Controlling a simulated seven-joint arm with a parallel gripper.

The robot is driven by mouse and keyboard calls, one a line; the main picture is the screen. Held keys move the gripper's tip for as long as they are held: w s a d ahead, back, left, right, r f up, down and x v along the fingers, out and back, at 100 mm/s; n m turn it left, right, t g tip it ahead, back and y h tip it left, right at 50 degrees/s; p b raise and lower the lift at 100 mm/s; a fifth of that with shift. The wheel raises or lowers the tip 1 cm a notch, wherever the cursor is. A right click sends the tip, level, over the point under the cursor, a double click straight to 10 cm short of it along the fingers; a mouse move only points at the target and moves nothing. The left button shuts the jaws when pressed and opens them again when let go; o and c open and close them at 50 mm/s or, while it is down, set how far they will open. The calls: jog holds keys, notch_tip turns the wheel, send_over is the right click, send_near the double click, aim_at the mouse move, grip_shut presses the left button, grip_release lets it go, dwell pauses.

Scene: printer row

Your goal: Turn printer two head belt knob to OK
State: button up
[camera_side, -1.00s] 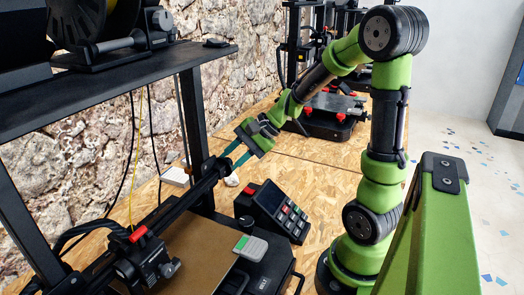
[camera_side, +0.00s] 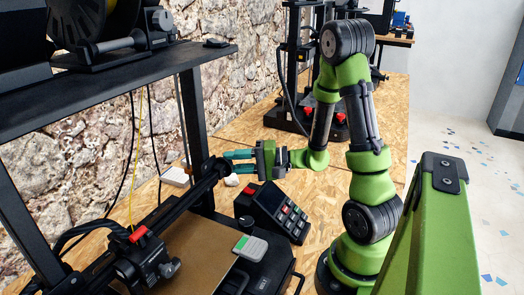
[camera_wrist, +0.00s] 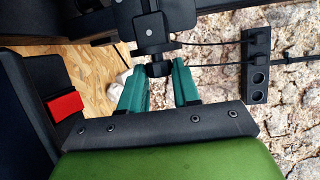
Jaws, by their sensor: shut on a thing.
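The head belt knob is a small dark knob (camera_wrist: 158,69) at the end of the printer's black cross beam. My gripper (camera_side: 229,161) has teal fingers and reaches in from the right at the beam's end. In the wrist view the fingers stand on either side of the knob, and my gripper is shut on it. The fingers partly hide the knob in the side view. I cannot read any OK mark or the knob's angle. The near printer's black beam (camera_side: 165,212) carries a print head (camera_side: 146,262) with a red part.
A control box (camera_side: 272,208) with a small screen and buttons stands below my gripper. A grey-green card-like thing (camera_side: 250,247) lies at the bed's (camera_side: 205,245) edge. A black upright (camera_side: 193,125) and shelf (camera_side: 110,92) stand to the left. Another printer (camera_side: 300,75) stands behind.

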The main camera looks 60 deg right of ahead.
jog(key=shift+a+f+y, duration=0.1)
jog(key=shift+y, duration=0.2)
jog(key=o, duration=1.1)
jog(key=shift+c, duration=0.2)
